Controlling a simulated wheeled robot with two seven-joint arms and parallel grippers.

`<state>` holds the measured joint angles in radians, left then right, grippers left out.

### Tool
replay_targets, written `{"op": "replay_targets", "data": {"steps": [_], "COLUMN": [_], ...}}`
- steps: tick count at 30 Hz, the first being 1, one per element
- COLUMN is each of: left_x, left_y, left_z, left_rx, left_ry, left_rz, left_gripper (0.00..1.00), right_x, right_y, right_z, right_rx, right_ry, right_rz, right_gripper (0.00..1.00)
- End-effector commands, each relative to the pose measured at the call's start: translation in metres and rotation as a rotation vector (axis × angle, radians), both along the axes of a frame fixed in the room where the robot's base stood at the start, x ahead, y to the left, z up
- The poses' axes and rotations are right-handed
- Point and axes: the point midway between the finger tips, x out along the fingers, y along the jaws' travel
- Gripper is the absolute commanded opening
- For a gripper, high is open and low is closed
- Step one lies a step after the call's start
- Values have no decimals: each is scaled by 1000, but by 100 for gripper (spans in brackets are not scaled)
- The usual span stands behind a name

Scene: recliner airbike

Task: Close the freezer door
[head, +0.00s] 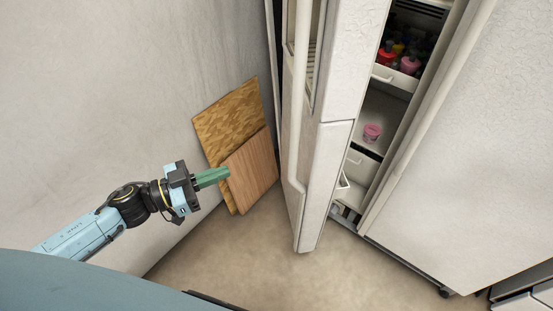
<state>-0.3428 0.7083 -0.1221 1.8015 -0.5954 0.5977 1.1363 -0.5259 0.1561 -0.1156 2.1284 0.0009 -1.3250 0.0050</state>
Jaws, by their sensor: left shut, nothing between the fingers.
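The white freezer door (325,170) stands open in the middle of the head view, swung out from the freezer (445,160) on the right. A long vertical handle (296,120) runs along its left face. The gap beside the door shows the freezer's shelves, with red and dark items (405,58) above and a pink tub (372,132) lower down. My left gripper (222,175) is shut and empty. It is to the left of the door in the picture, apart from it, with its green fingers pointing right. My right gripper is not in view.
Two wooden boards (255,172) lean against the pale wall (120,110) behind my left gripper. The beige floor (245,255) is clear in front of the door. A white unit (525,300) shows at the lower right corner.

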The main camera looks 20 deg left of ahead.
Motion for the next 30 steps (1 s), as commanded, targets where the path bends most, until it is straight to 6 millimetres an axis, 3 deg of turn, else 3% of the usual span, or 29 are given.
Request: {"op": "replay_targets", "data": {"steps": [4, 8, 24, 30], "left_x": [-6, 2, 71, 79], "left_y": [-6, -17, -101, -110], "left_z": [3, 3, 3, 3], "left_rx": [-8, -11, -12, -12], "left_ry": [7, 5, 3, 7], "left_rz": [-75, -84, -80, -79], "left_gripper": [0, 0, 0, 0], "right_x": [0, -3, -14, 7], "right_y": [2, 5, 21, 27], "right_z": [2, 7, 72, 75], "right_rx": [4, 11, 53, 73], "right_ry": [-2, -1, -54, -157], "right_rz": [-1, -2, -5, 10], "right_gripper": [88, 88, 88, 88]}}
